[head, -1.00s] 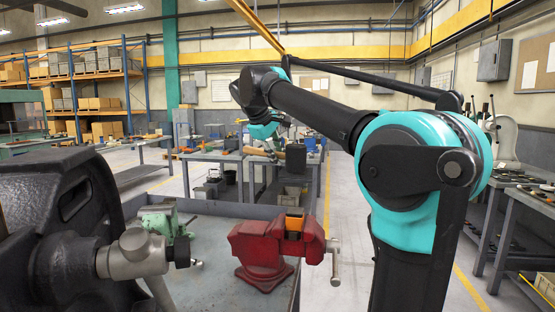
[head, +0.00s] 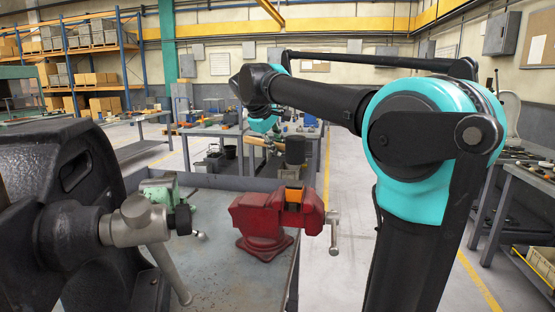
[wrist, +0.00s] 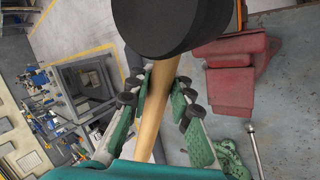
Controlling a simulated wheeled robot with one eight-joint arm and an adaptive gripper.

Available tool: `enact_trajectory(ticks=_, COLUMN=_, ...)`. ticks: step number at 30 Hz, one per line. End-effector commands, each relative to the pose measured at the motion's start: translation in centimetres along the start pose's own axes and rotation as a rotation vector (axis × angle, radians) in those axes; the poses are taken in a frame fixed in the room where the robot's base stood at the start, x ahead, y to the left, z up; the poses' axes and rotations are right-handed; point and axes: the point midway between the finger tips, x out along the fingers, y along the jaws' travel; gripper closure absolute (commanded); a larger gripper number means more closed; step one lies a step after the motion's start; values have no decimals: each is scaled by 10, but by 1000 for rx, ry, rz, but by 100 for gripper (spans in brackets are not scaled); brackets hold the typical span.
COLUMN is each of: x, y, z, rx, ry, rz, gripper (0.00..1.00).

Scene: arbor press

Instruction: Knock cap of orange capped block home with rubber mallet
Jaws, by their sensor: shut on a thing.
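The orange capped block (head: 293,205) stands upright in the jaws of the red vise (head: 258,214), with a dark top showing. How far its cap is seated is too small to tell. The rubber mallet has a black head (head: 295,151) and a wooden handle (head: 258,141). There the black head (wrist: 170,25) fills the top, left of the red vise (wrist: 232,85), and the block is largely hidden.
The red vise stands on a grey bench (head: 225,270). A green vise (head: 163,190) is left of it. A large black press with a steel lever hub (head: 140,220) fills the left foreground. Other worktables (head: 215,130) stand behind, with open floor between.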

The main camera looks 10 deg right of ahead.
Motion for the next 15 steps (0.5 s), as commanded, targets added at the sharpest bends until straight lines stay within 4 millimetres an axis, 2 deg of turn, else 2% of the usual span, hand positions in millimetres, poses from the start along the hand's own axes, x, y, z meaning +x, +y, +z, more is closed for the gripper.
enact_trajectory(ticks=10, x=-5, y=4, z=0, rx=0, ry=0, rz=1, gripper=100)
enact_trajectory(ticks=15, x=-27, y=20, z=-2, rx=2, ry=3, rz=3, gripper=100)
